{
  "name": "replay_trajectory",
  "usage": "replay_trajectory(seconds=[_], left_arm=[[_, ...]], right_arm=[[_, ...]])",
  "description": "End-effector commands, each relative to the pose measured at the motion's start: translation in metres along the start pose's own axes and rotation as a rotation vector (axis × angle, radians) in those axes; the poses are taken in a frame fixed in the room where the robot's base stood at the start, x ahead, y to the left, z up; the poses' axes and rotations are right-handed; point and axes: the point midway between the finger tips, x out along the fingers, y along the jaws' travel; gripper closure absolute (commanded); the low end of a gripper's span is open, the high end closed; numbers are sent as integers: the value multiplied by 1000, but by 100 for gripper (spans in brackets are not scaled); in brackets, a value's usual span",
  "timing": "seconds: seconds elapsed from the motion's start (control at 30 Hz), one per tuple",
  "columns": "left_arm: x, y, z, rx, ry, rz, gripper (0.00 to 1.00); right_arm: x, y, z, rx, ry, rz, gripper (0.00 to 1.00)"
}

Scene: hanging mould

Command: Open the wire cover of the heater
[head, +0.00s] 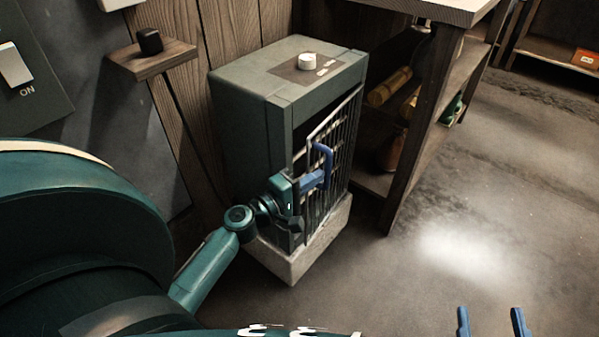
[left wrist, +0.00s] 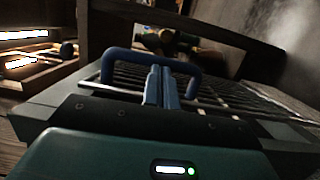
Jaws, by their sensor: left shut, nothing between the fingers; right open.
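The heater (head: 245,95) is a grey-green box on a pale block, left of centre in the head view. Its wire cover (head: 343,135) is a barred grille on the front. The cover's near-left edge seems to stand slightly off the body. A blue looped handle (head: 328,155) sits on the cover; it also arches across the left wrist view (left wrist: 150,56). My left gripper (head: 314,180) is at the handle, its shut fingers (left wrist: 161,86) between the handle's two legs. Whether they touch the handle I cannot tell. My right gripper (head: 490,322) is open and empty over the floor.
A wooden shelf unit (head: 430,110) with bottles and rolls stands close right of the heater. A plank wall (head: 175,50) and small wooden shelf (head: 150,60) are on the left. The floor (head: 480,200) in front and right is clear.

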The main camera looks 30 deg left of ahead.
Motion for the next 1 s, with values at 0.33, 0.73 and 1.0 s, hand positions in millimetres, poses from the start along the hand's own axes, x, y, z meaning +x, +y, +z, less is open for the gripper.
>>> replay_trajectory(seconds=[0.33, 0.73, 1.0], left_arm=[[40, 1, 69, -1, 1, 4, 100], [43, 0, 74, 1, 1, 3, 100], [19, -2, 74, 1, 2, 0, 100]], right_arm=[[0, 0, 1, 0, -6, 1, 48], [0, 1, 0, 0, 1, 4, 48], [0, 0, 3, 3, 3, 4, 48]])
